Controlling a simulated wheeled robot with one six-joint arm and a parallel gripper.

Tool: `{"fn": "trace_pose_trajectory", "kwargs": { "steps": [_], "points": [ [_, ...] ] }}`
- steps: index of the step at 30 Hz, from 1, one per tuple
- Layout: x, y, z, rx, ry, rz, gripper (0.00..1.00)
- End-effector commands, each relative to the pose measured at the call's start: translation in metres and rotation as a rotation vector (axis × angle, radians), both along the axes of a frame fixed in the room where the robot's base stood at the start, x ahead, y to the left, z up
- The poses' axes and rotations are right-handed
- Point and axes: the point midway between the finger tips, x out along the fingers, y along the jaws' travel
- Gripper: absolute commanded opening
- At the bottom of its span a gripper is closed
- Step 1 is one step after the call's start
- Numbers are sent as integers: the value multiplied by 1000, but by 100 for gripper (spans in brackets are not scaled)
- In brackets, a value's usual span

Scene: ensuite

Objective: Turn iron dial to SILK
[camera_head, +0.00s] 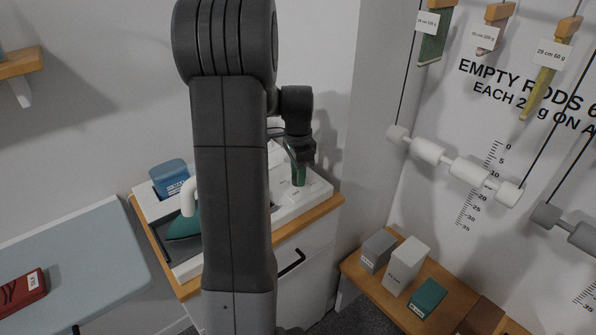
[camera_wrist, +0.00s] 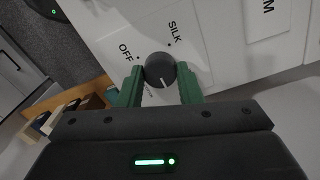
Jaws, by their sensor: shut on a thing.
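The iron dial (camera_wrist: 158,66) is a dark grey round knob on a white panel (camera_wrist: 225,70), seen in the wrist view. A short white line shows on its lower part, on the side toward my gripper. The printed word SILK (camera_wrist: 174,31) is just above the dial and OFF (camera_wrist: 125,52) is to its upper left, each with a small dot. My gripper (camera_wrist: 160,76) has its green fingers on either side of the dial, shut on it. In the head view my gripper (camera_head: 299,176) reaches down to the white unit; the dial is hidden there.
A teal iron (camera_head: 184,226) sits on the white unit, partly behind my arm. A blue container (camera_head: 169,178) stands at its back left. An ironing board (camera_head: 75,255) is at the left. Boxes (camera_head: 405,265) stand on a wooden shelf at the right.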

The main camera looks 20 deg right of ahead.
Motion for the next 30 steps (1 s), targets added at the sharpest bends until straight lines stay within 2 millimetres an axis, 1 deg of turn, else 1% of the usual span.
{"fn": "trace_pose_trajectory", "kwargs": {
  "steps": [30],
  "points": [
    [0, 0, 1, 0, -1, 966, 9]
  ]
}}
